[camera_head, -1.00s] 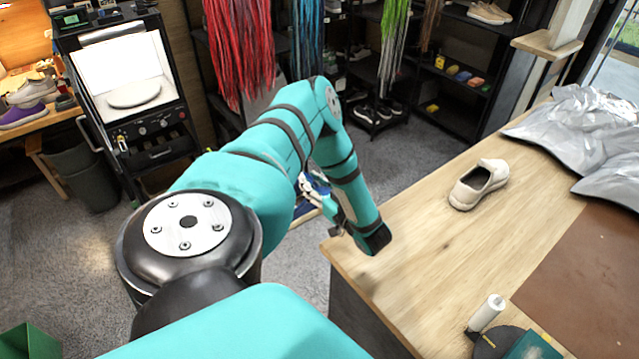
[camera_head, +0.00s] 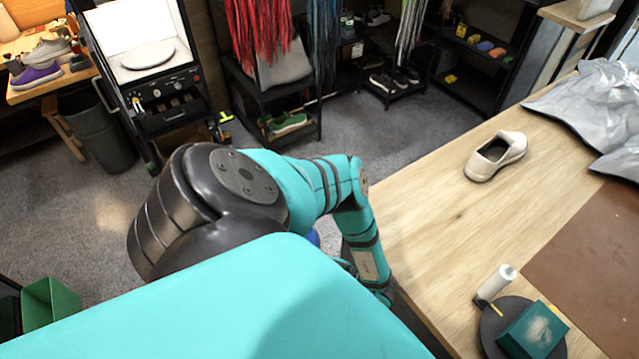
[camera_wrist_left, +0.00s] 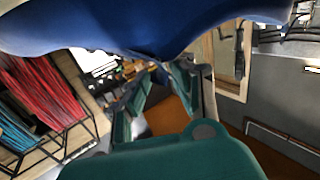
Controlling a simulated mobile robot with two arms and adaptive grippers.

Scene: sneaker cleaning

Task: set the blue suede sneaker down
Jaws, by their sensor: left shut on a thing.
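The blue suede sneaker (camera_wrist_left: 150,28) fills the top of the left wrist view, close to the camera. My left gripper (camera_wrist_left: 160,78) is shut on it, with the dark green fingers reaching up to its underside. In the head view only a small blue patch of the sneaker (camera_head: 314,238) shows behind my teal arm, and the gripper itself is hidden there. The sneaker is held off the wooden table (camera_head: 440,220), left of its near edge. My right gripper is in neither view.
A cream slip-on shoe (camera_head: 497,156) stands on the table. A white bottle (camera_head: 495,283), a green box (camera_head: 533,330) and a brown mat (camera_head: 590,250) lie nearer. Silvery bags (camera_head: 595,110) cover the back. The table's left middle is clear.

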